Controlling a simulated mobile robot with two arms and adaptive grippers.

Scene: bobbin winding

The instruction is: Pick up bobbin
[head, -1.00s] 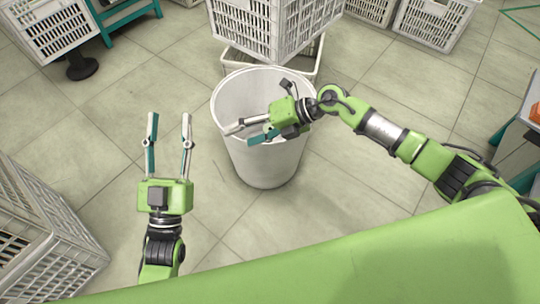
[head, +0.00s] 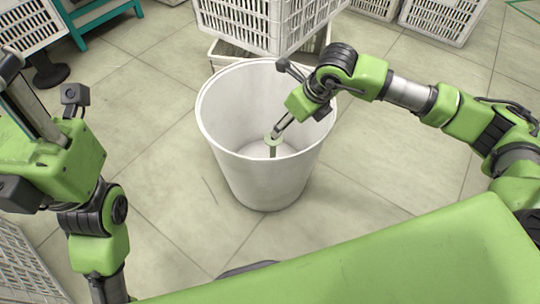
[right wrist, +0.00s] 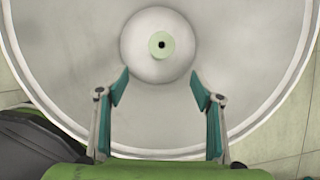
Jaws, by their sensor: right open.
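The bobbin, with a pale green round end and a dark centre hole, stands inside the white bin (head: 230,120). In the head view the bobbin (head: 272,142) is seen just below my right gripper (head: 278,131), whose fingertips partly overlap it. In the right wrist view the bobbin (right wrist: 169,47) lies ahead of the fingertips, end-on and centred between them. There my right gripper (right wrist: 160,90) is open and empty, with a gap to the bobbin. My left gripper (head: 30,105) is at the left edge; its fingers are partly cut off, so its opening is unclear.
White crates (head: 245,22) stand behind the bin, with more at the back right (head: 440,18) and lower left (head: 25,265). The bin's rim surrounds my right gripper. Tiled floor (head: 160,135) is clear left of the bin.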

